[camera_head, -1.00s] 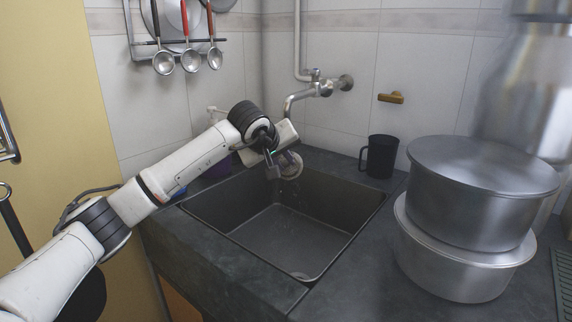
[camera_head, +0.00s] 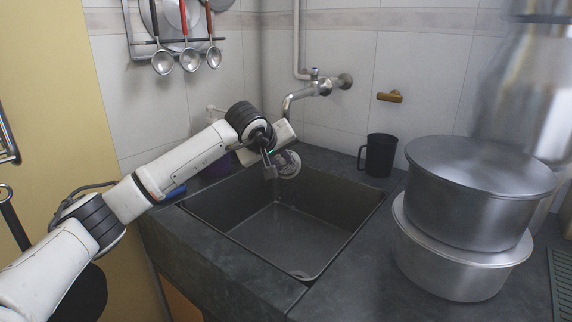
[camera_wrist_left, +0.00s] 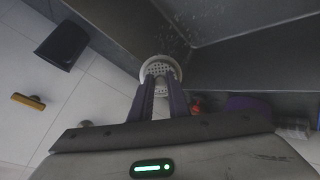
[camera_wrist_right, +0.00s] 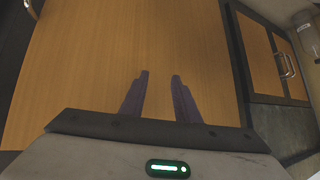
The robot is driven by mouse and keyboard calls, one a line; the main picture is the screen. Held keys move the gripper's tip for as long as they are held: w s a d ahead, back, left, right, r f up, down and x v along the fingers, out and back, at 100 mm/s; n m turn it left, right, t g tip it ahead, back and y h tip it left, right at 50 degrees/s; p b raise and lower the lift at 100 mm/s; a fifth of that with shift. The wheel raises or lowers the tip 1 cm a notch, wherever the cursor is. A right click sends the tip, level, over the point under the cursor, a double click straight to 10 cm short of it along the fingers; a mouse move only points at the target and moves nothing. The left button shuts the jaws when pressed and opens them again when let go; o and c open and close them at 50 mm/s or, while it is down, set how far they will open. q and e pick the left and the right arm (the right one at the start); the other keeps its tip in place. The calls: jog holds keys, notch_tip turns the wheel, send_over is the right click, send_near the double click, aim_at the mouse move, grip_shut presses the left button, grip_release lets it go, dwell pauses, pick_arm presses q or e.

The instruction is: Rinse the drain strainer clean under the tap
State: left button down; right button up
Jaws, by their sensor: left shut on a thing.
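The drain strainer (camera_head: 289,164) is a small, round, pale perforated disc at the back of the dark sink (camera_head: 290,245), below the metal tap (camera_head: 298,98). My left gripper (camera_head: 273,166) is shut on the strainer's near edge. The left wrist view shows the strainer (camera_wrist_left: 161,69) between the fingertips (camera_wrist_left: 160,84), which cover part of it. Faint drops show below the strainer and on the sink wall; any residue is too small to tell. My right gripper (camera_wrist_right: 159,75) is open and empty in front of a wooden cabinet door (camera_wrist_right: 130,40).
A black mug (camera_head: 381,156) stands on the counter right of the sink. Two stacked steel pots (camera_head: 478,195) fill the right counter. Ladles (camera_head: 189,60) hang on the left wall. A purple bottle (camera_head: 219,158) stands behind my left arm. The sink's middle is clear.

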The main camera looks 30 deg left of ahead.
pick_arm(q)
jog(key=s+d+b, duration=0.1)
jog(key=s+d, duration=0.3)
jog(key=s, duration=0.2)
jog(key=shift+s+d, duration=0.2)
jog(key=shift+s, duration=0.15)
dwell(0.4)
dwell(0.8)
jog(key=s+d+r+p, duration=0.2)
jog(key=s+r, duration=0.2)
jog(key=shift+d, duration=0.35)
dwell(0.4)
